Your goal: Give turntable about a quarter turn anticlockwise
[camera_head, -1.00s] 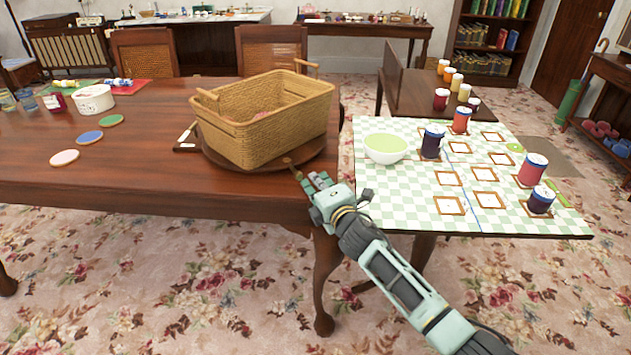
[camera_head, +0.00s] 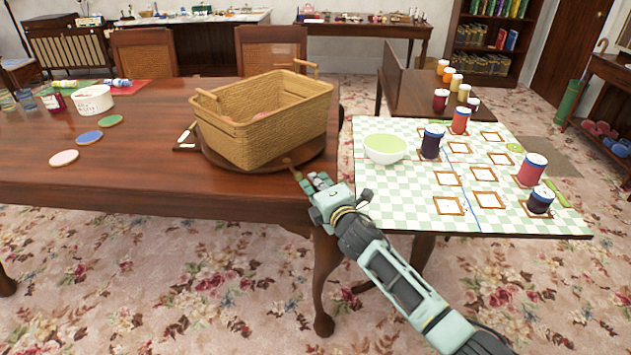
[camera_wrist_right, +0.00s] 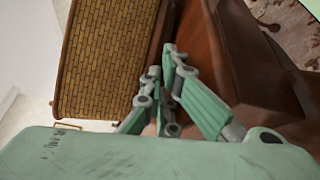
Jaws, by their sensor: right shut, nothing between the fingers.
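The round brown turntable (camera_head: 216,158) lies on the wooden table near its right front corner. A rectangular wicker basket (camera_head: 262,126) stands on it and hides most of its top. A short wooden peg (camera_head: 290,164) sticks out at the turntable's front right rim. My right gripper (camera_head: 303,177) is shut and empty, its tips close beside the peg at the table edge; I cannot tell whether they touch. In the right wrist view the shut fingers (camera_wrist_right: 162,75) show next to the basket (camera_wrist_right: 105,55). My left gripper is not in view.
Left of the turntable lie several coasters (camera_head: 89,137), a white tub (camera_head: 93,99) and jars. A checked board (camera_head: 400,205) on the right holds a pale green bowl (camera_head: 385,148) and several jars. Chairs (camera_head: 145,55) stand behind the table.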

